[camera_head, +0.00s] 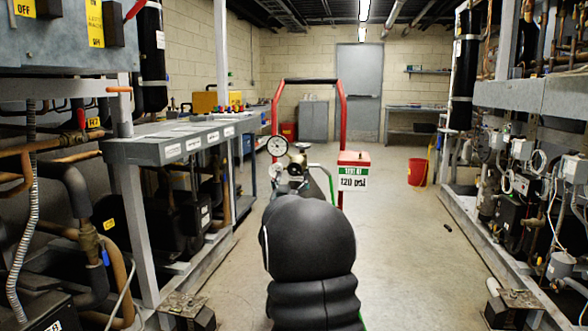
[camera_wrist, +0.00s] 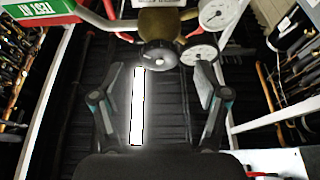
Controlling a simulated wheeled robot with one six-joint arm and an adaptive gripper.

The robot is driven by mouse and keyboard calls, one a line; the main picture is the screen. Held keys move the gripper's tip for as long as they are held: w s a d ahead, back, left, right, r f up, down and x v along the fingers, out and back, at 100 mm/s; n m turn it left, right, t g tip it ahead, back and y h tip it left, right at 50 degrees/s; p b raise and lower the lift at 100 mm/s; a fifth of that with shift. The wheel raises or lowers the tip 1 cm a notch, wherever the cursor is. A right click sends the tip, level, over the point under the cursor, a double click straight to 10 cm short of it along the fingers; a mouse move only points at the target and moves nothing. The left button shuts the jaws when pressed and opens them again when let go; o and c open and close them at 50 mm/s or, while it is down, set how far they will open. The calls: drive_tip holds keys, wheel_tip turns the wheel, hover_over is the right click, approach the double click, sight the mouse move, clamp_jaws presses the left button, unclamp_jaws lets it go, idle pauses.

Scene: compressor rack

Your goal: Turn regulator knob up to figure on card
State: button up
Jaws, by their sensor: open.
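The regulator (camera_head: 297,166) is a brass body on a red-framed cart ahead, partly hidden by my arm in the head view. In the wrist view its brass body (camera_wrist: 166,25) is at the top, with a dark round knob (camera_wrist: 158,54) facing me. A white dial gauge (camera_head: 277,146) stands beside it; two gauges show in the wrist view, one lower (camera_wrist: 200,48). Their needle readings are too small to tell. The card (camera_head: 352,178) reads "TEST AT 120 psi". My gripper (camera_wrist: 165,85) is open and empty, its fingers spread below the knob in the picture, apart from it.
The cart's red handle frame (camera_head: 343,105) rises behind the regulator. A grey bench (camera_head: 170,146) and piping line the left; compressor racks (camera_head: 550,97) line the right. A red bucket (camera_head: 418,171) stands at right. The floor (camera_head: 410,240) right of the cart is mostly clear.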

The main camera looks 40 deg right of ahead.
sight(294, 170)
drive_tip(key=shift+p+x, duration=0.3)
drive_tip(key=shift+x, duration=1.85)
drive_tip(key=c, duration=1.2)
drive_tip(key=shift+f+m+b, duration=0.15)
drive_tip(key=shift+m+b, duration=0.15)
drive_tip(key=shift+b, duration=0.1)
drive_tip(key=shift+m+g+h+b, duration=0.3)
drive_tip(key=shift+b, duration=0.15)
drive_tip(key=shift+m, duration=0.5)
